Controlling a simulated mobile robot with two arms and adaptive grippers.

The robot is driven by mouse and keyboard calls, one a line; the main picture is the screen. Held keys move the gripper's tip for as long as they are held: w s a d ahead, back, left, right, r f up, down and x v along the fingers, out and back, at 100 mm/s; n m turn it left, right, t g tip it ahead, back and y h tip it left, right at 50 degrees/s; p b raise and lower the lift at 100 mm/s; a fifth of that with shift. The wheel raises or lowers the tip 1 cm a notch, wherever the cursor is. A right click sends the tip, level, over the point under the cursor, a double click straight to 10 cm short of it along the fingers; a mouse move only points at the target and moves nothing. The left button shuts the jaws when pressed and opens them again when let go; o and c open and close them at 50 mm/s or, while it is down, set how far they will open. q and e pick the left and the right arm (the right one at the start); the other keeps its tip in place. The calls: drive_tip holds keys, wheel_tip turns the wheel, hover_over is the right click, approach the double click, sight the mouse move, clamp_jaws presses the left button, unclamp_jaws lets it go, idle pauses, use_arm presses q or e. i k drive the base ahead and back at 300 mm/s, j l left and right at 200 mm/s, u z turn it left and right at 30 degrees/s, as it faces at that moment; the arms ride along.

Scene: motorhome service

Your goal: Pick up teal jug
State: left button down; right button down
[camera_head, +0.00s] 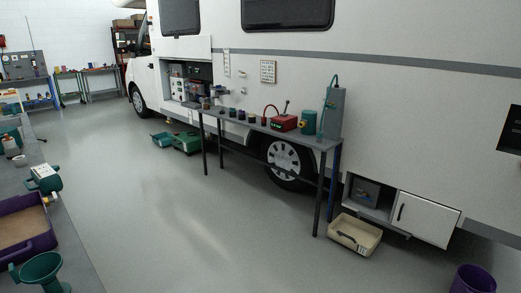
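A teal jug-like container (45,178) with a pale label stands on the grey bench at the left. A second teal item (9,130) stands farther back on that bench, partly cut off by the picture's edge. A small teal container (308,123) also stands at the right end of the narrow table beside the motorhome. I cannot tell for certain which of these is the teal jug. Neither of my grippers is in view.
A teal funnel (38,269) and a purple tray (24,228) are on the left bench. The narrow table (322,141) holds a red box (284,123). A beige bin (354,234) and purple bucket (473,279) stand on the floor. The middle floor is clear.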

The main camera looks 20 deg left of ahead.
sight(46, 177)
drive_tip(key=i+j+u, duration=0.1)
drive_tip(key=i+u, duration=0.15)
drive_tip(key=i, duration=0.35)
drive_tip(key=i+u, duration=0.25)
drive_tip(key=i, duration=0.3)
drive_tip(key=i+l+u, duration=0.25)
drive_tip(key=i, duration=0.3)
drive_tip(key=i+l+u, duration=0.25)
drive_tip(key=i, duration=0.35)
drive_tip(key=i+j+u, duration=0.2)
drive_tip(key=i+u, duration=1)
drive_tip(key=i+l+u, duration=0.2)
drive_tip(key=u, duration=0.25)
drive_tip(key=i+l+u, duration=0.4)
drive_tip(key=i+j, duration=0.05)
